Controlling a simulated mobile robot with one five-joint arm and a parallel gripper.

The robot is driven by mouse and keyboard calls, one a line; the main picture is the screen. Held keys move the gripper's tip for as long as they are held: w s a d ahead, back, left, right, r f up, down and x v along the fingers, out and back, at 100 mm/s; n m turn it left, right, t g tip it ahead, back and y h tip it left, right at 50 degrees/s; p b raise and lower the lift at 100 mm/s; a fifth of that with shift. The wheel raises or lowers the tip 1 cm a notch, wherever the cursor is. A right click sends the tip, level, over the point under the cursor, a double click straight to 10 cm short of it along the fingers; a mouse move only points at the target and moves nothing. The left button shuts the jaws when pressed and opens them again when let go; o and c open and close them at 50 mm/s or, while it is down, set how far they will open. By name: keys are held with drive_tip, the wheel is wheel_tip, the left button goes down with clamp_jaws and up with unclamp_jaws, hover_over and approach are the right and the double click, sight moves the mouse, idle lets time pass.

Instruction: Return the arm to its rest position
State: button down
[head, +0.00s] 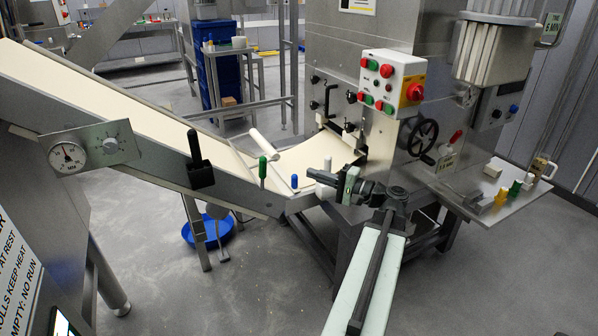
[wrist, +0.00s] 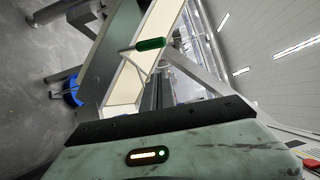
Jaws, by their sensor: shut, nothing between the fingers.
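My arm reaches up from the bottom of the head view, bends at a dark joint and points left across the front of the machine. My gripper (head: 314,175) is at its end, dark and small, shut and empty. It is near the lower end of the conveyor, apart from the green-handled lever (head: 263,168) to its left. In the wrist view my pale green wrist housing fills the bottom. The green handle (wrist: 151,44) shows beyond it, across the cream belt.
The inclined conveyor (head: 110,95) carries a cream sheet down to the steel machine (head: 350,45). A control box (head: 392,82), handwheel (head: 419,137) and side shelf (head: 492,207) with small items stand right of my gripper. A blue basin (head: 208,230) lies below the conveyor. Floor at front left is open.

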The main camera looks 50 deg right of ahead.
drive_tip(key=shift+s, duration=0.35)
